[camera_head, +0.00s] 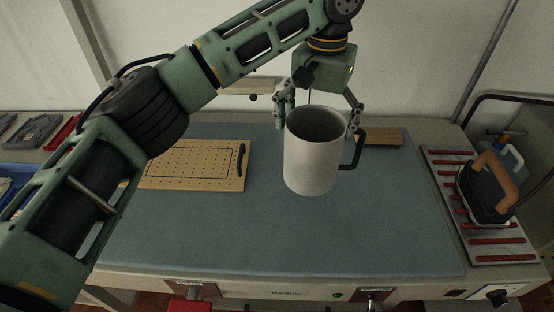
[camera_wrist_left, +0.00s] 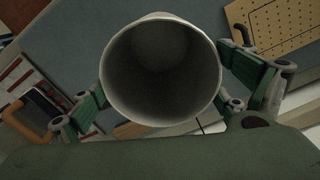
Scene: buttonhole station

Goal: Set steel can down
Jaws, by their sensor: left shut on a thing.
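The steel can (camera_head: 310,158) is a pale grey, open-topped cylinder with a black handle on its right side in the head view. It is upright and looks empty. My left gripper (camera_head: 318,112) is shut on the can, with one finger on each side near its rim. In the left wrist view the can (camera_wrist_left: 160,70) fills the middle, its mouth facing the camera, between the gripper's green pads (camera_wrist_left: 162,88). Whether the can's base touches the mat is hard to tell. My right gripper is not in view.
A blue-grey mat (camera_head: 200,235) covers the table, clear in front. A perforated wooden board (camera_head: 195,165) lies left, a wooden block (camera_head: 382,138) behind right. An iron with an orange handle (camera_head: 490,190) stands on a red-barred rest (camera_head: 500,240) at right.

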